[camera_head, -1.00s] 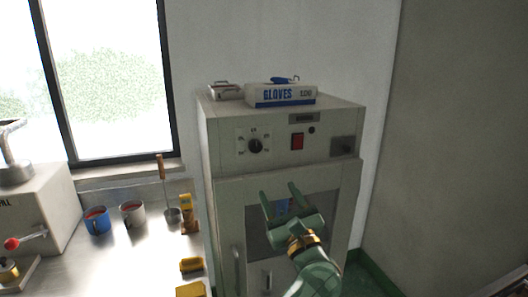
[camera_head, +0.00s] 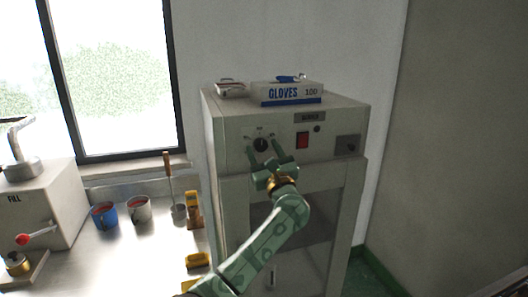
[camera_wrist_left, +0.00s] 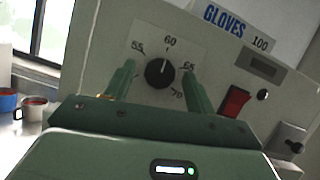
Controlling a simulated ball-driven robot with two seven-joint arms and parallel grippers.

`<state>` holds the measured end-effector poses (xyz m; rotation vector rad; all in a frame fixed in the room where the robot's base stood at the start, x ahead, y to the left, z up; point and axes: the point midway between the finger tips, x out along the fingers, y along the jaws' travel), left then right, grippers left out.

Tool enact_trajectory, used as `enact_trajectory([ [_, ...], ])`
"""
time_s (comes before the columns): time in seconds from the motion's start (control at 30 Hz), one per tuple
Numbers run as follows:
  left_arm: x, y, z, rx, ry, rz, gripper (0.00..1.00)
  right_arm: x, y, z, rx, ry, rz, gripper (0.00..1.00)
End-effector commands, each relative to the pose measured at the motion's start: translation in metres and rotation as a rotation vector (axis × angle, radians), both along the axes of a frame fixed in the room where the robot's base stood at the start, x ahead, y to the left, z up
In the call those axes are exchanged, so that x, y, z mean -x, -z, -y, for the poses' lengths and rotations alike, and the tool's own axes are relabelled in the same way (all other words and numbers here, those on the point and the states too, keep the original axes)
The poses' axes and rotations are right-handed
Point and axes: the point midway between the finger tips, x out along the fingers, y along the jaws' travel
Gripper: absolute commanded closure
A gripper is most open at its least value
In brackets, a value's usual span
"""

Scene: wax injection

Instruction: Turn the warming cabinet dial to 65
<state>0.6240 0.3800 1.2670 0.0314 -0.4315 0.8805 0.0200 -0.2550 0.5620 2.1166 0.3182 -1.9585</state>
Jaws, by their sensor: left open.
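The warming cabinet (camera_head: 230,150) stands against the wall, with its dial (camera_head: 261,145) on the upper left of the front panel. In the left wrist view the dial is a round black knob (camera_wrist_left: 159,73) on a pale scale plate marked 55, 60, 65 and 70. Its white mark points up, close to 60. My left gripper (camera_head: 264,150) is open in front of the dial. In the left wrist view its fingers (camera_wrist_left: 158,70) show on either side of the knob, with a gap on each side. Whether they reach the knob's depth is unclear. My right gripper is out of view.
A red switch (camera_head: 302,140) sits right of the dial. A glove box (camera_head: 287,94) and a small tin (camera_head: 231,88) lie on top of the cabinet. The bench at left holds a blue mug (camera_head: 104,215), a grey mug (camera_head: 139,209) and yellow blocks (camera_head: 197,260).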

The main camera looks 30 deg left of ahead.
Motion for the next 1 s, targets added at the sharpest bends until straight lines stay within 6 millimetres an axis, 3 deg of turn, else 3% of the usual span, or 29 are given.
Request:
enact_trajectory([
  [0.07, 0.0, 0.0, 0.0, 0.0, 0.0, 0.0, 0.5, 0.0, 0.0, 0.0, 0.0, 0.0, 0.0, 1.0],
  [0.2, 0.0, 0.0, 0.0, 0.0, 0.0, 0.0, 0.89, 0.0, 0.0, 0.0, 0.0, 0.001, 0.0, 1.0],
  [0.67, 0.001, -0.002, 0.0, -0.05, -0.001, -0.06, 0.89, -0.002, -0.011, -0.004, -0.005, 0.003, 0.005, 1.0],
  [1.0, 0.003, -0.005, -0.001, -0.224, 0.001, -0.265, 0.89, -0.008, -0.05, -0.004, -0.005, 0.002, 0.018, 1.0],
])
